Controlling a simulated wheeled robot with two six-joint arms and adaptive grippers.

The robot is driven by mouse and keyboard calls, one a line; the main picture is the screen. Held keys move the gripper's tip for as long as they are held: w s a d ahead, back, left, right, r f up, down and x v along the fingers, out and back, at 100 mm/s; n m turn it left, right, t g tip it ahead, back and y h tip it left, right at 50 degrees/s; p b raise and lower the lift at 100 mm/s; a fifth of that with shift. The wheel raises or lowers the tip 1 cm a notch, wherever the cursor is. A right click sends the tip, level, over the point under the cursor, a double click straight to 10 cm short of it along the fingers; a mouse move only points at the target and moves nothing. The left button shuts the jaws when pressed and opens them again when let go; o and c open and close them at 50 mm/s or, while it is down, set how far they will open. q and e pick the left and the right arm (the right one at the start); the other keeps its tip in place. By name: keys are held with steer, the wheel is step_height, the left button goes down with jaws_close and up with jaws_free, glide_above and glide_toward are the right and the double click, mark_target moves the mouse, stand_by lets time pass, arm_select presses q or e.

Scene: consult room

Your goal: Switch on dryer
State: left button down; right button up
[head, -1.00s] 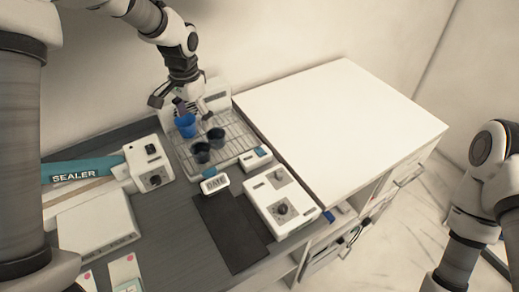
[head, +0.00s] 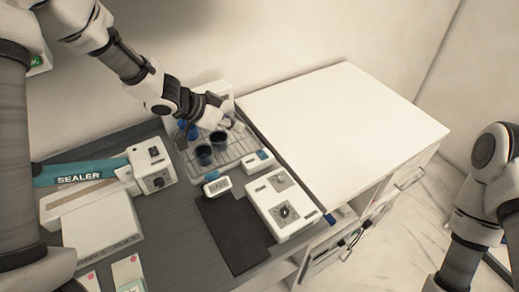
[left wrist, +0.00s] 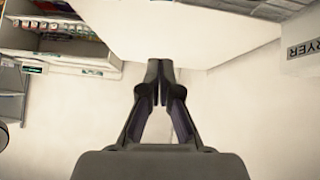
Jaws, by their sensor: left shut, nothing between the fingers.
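The dryer is a pale box (head: 222,90) at the back, behind a wire rack, partly hidden by my left arm. In the left wrist view its lettered side (left wrist: 302,50), reading "RYER", shows at the right edge. My left gripper (head: 236,124) is over the right part of the rack, pointing right. In the left wrist view its fingers (left wrist: 160,68) meet, with nothing between them, apart from the lettered box. I cannot make out a switch on the dryer. My right arm shows at the right, but its gripper is out of view.
Two dark cups (head: 204,155) stand on the wire rack (head: 230,154), with a blue cup (head: 182,133) behind them. A sealer (head: 152,168) is left; a white knobbed box (head: 282,205) is front right. The white cabinet top (head: 340,120) is clear.

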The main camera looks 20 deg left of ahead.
arm_select(q)
steer(key=shift+s+f, duration=0.2)
steer(key=shift+s, duration=0.55)
glide_above(262, 154)
steer(key=s, duration=0.1)
step_height(262, 154, down, 7)
steer(key=shift+s+a+f, duration=0.1)
steer(key=shift+s+a, duration=0.05)
steer(key=f, duration=0.3)
steer(key=shift+s+f+p, duration=0.2)
steer(key=shift+f+p, duration=0.15)
steer(key=shift+p, duration=0.05)
